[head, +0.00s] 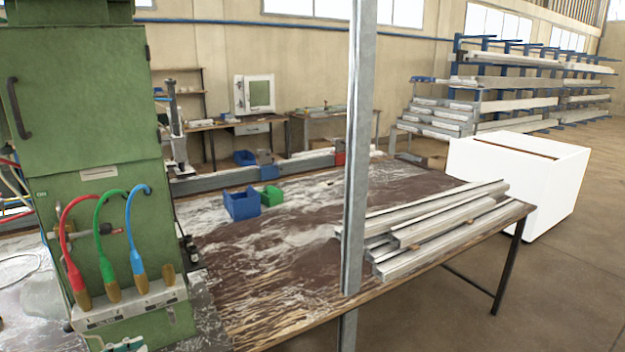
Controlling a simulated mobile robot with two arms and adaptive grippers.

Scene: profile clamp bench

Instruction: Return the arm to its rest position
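Neither of my arms nor either gripper shows in the head view, so their pose and what they hold cannot be seen. The workbench (290,240) has a worn brown and white top. A stack of metal profiles (440,228) lies at its right end. A blue bin (241,203) and a smaller green bin (271,195) stand side by side toward the back of the bench.
A green machine cabinet (90,110) with red, green and blue hoses stands at the left. A grey upright post (357,130) crosses the view before the bench. A white box (520,180) stands at the right. Floor at lower right is clear.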

